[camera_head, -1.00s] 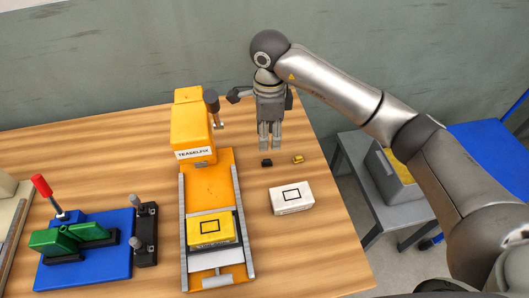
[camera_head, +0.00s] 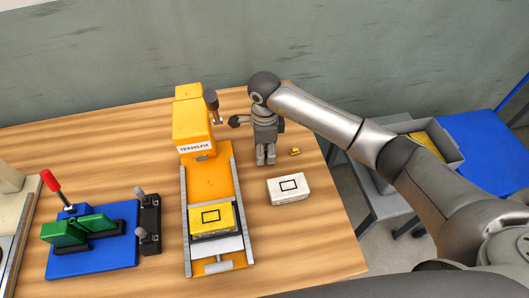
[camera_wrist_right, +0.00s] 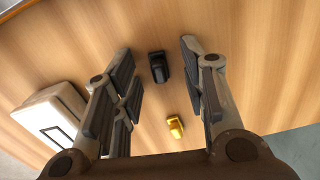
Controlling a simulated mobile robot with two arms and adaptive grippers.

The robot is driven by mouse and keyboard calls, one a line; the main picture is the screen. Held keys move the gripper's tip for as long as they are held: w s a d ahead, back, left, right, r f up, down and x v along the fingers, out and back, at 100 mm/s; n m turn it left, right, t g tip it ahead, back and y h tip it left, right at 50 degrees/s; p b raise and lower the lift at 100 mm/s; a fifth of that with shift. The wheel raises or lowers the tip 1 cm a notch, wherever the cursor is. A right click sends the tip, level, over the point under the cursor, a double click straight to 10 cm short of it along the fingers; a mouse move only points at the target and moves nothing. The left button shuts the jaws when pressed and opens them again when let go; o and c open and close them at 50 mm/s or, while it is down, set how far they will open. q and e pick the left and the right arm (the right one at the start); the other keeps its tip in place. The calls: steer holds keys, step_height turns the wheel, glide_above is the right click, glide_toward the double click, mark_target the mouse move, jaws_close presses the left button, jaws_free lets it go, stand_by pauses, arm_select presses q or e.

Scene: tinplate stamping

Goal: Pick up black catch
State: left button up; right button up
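The black catch (camera_wrist_right: 159,67) lies on the wooden table. In the right wrist view it sits between the two spread fingers of my right gripper (camera_wrist_right: 157,85), apart from both. In the head view the right gripper (camera_head: 265,160) points down over that spot and hides the catch. The right gripper is open and empty. My left gripper is not in view.
A small yellow catch (camera_head: 295,151) lies close to the right gripper; it also shows in the right wrist view (camera_wrist_right: 175,126). A white box (camera_head: 288,188) is in front. The orange press (camera_head: 193,125) stands left. A blue fixture (camera_head: 90,257) is farther left.

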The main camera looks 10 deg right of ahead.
steer(key=c, duration=0.8)
steer(key=shift+r, duration=0.15)
steer(key=shift+c, duration=0.2)
